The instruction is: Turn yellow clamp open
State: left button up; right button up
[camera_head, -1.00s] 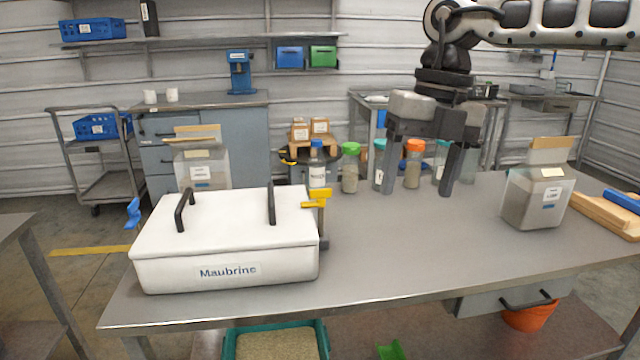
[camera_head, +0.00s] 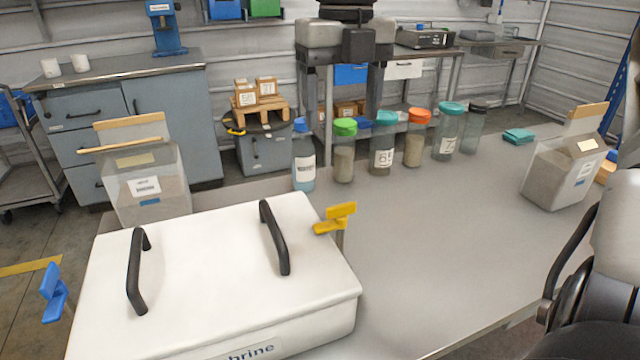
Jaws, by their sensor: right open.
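The yellow clamp (camera_head: 336,217) stands at the right edge of the white lidded box (camera_head: 205,255), near its back right corner. Its yellow handle sticks out sideways above the rim. My right gripper (camera_head: 350,115) hangs at the top middle, fingers pointing down and apart, with nothing between them. It is above and behind the clamp in the picture and apart from it. A blue clamp (camera_head: 54,292) is at the box's left side. The box lid is down and has two black handles. My left gripper is not in view.
A row of several lidded jars (camera_head: 411,139) stands along the table's back edge. A clear container (camera_head: 145,187) is behind the box, and another (camera_head: 563,172) is at the right. The grey tabletop (camera_head: 440,230) right of the clamp is clear. Part of my body shows at lower right.

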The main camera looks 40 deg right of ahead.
aim_at(342, 204)
jog(key=f, duration=1.5)
jog(key=shift+s+f+b, duration=0.15)
jog(key=shift+s+b, duration=0.15)
jog(key=shift+b, duration=0.05)
jog(key=c, duration=1)
